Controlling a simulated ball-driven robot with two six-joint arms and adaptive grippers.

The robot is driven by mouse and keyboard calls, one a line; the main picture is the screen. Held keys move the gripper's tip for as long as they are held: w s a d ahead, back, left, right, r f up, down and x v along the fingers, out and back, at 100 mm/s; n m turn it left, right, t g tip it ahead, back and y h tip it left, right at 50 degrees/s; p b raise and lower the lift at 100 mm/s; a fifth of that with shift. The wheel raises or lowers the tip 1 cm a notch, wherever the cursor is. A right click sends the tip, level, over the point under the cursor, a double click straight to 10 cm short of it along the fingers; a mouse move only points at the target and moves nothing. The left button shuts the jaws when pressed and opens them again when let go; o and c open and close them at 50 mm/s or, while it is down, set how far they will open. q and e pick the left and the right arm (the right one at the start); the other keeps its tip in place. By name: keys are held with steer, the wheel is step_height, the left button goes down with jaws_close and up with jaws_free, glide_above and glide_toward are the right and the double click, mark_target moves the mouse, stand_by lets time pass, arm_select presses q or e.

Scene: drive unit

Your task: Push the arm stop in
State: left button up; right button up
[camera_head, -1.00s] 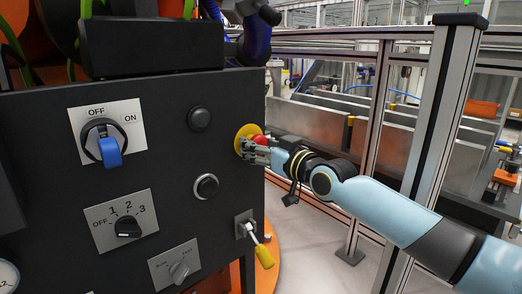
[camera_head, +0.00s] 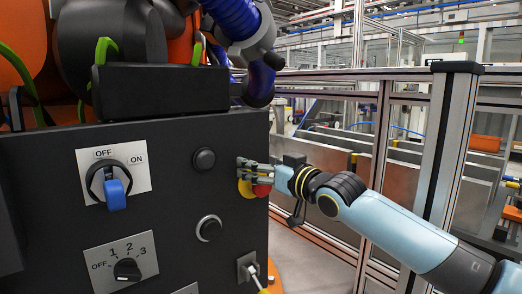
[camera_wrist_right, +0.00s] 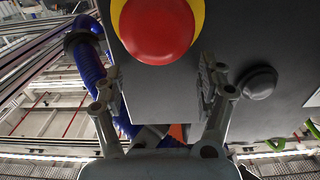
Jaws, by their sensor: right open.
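The arm stop is a red mushroom button (camera_head: 262,190) on a yellow disc (camera_head: 245,188), near the right edge of the dark panel. In the right wrist view the red button (camera_wrist_right: 155,28) shows large at the top of the picture, with a bit of its yellow disc (camera_wrist_right: 199,12). My right gripper (camera_head: 256,169) is just above the button in the head view and covers its upper part. In the right wrist view its two fingers (camera_wrist_right: 164,85) are spread with nothing between them. I cannot tell whether it touches the button. My left gripper is not in view.
A metal fence post (camera_head: 447,150) stands right of the panel, behind my right arm.

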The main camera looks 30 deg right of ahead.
mark_target(252, 142)
step_height(252, 142, up, 5)
steer(key=shift+f, duration=0.1)
stand_by(0.7)
